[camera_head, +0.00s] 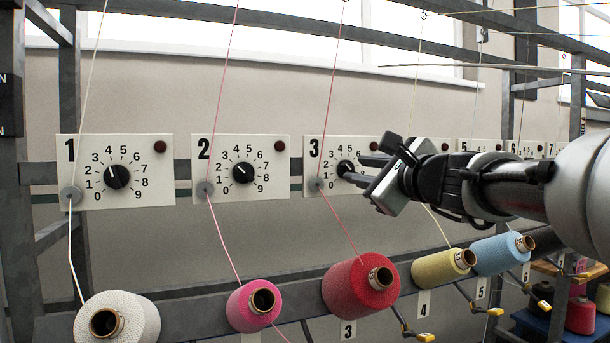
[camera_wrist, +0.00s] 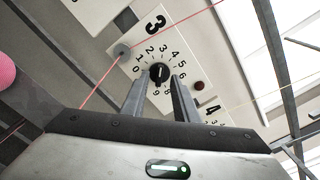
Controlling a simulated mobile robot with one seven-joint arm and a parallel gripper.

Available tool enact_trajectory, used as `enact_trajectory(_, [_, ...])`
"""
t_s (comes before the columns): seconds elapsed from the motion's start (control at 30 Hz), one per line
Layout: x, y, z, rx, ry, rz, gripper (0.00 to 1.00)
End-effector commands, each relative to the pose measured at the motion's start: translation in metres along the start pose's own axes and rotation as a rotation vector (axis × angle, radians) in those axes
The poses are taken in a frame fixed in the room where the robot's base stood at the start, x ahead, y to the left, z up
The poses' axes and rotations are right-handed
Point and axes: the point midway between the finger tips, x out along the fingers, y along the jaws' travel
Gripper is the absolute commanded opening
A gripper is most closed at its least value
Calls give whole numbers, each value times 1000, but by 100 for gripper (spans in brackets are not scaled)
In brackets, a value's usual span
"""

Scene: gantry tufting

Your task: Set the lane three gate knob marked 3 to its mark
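The lane three panel (camera_head: 313,182) is a white plate with a big 3, a black gate knob (camera_head: 345,168) and a numbered dial. In the wrist view, the knob (camera_wrist: 159,73) has a pale pointer line, but its exact reading is too small to tell. My gripper (camera_head: 353,168) reaches in from the right and partly covers the dial. In the wrist view, my gripper (camera_wrist: 158,82) is open, with one fingertip on each side of the knob's lower part. I cannot tell whether either finger touches the knob. No separate target mark is distinguishable.
The lane one panel (camera_head: 149,193) and lane two panel (camera_head: 226,193) stand to the left. A red yarn (camera_head: 329,95) runs past panel three through a grey disc (camera_head: 317,184). A red spool (camera_head: 350,290) sits below, beside a yellow spool (camera_head: 438,270).

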Motion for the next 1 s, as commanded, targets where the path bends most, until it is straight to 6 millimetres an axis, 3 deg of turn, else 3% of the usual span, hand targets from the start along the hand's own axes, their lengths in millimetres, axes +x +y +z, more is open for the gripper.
enact_trajectory(0.3, [-80,-1,1,-2,-1,-4,27])
enact_trajectory(0.5, [-122,0,0,-1,0,-3,27])
enact_trajectory(0.7, [-144,0,0,-1,0,-1,27])
enact_trajectory(1.0, [-150,0,0,0,0,0,27])
